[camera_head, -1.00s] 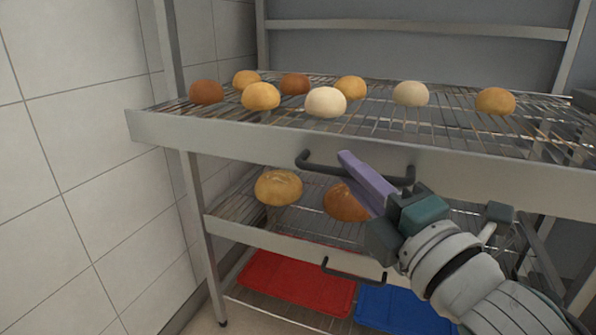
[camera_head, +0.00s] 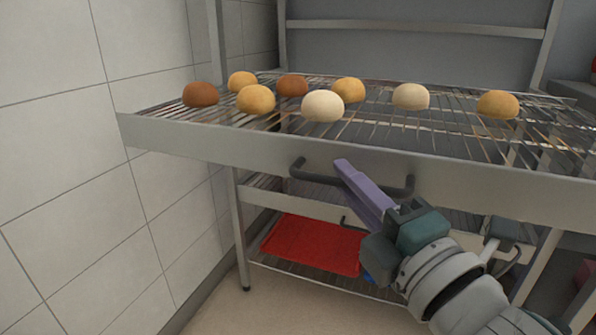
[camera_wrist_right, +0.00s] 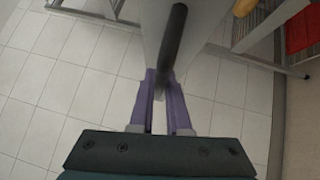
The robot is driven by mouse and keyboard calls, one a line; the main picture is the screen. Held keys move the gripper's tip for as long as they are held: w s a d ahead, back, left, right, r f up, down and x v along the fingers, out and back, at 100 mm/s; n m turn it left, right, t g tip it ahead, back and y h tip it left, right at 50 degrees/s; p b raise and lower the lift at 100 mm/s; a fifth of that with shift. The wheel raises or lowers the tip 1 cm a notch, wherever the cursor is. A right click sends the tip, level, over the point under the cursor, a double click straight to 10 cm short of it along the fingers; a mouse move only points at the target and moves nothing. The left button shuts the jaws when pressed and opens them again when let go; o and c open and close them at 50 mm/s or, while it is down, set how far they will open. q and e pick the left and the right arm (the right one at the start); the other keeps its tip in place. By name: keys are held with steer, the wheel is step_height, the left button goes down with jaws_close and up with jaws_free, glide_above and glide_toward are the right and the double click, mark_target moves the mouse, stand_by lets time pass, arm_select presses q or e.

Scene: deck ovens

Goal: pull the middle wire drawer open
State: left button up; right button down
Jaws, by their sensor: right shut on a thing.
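The wire drawer (camera_head: 230,146) with several buns on its wire grid stands well out from the rack, its metal front towards me. Its dark bar handle (camera_head: 318,177) sits at the middle of the front. My right gripper (camera_head: 346,168), with purple fingers, is shut on this handle. In the right wrist view the right gripper (camera_wrist_right: 160,82) has its fingers on both sides of the dark handle (camera_wrist_right: 174,35). The drawer front hides most of the level below. My left gripper is not in view.
Below are a lower drawer front (camera_head: 290,204), a red tray (camera_head: 312,246) and a bit of a blue one. Tan, brown and pale buns (camera_head: 322,106) rest on the open drawer. A tiled wall (camera_head: 60,200) runs close at left. Free floor shows below.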

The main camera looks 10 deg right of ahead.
steer(key=shift+s, duration=0.1)
stand_by(0.3)
steer(key=c, duration=0.9)
jaws_free()
steer(key=p+v, duration=0.1)
steer(key=v, duration=0.9)
steer(key=shift+r, duration=0.15)
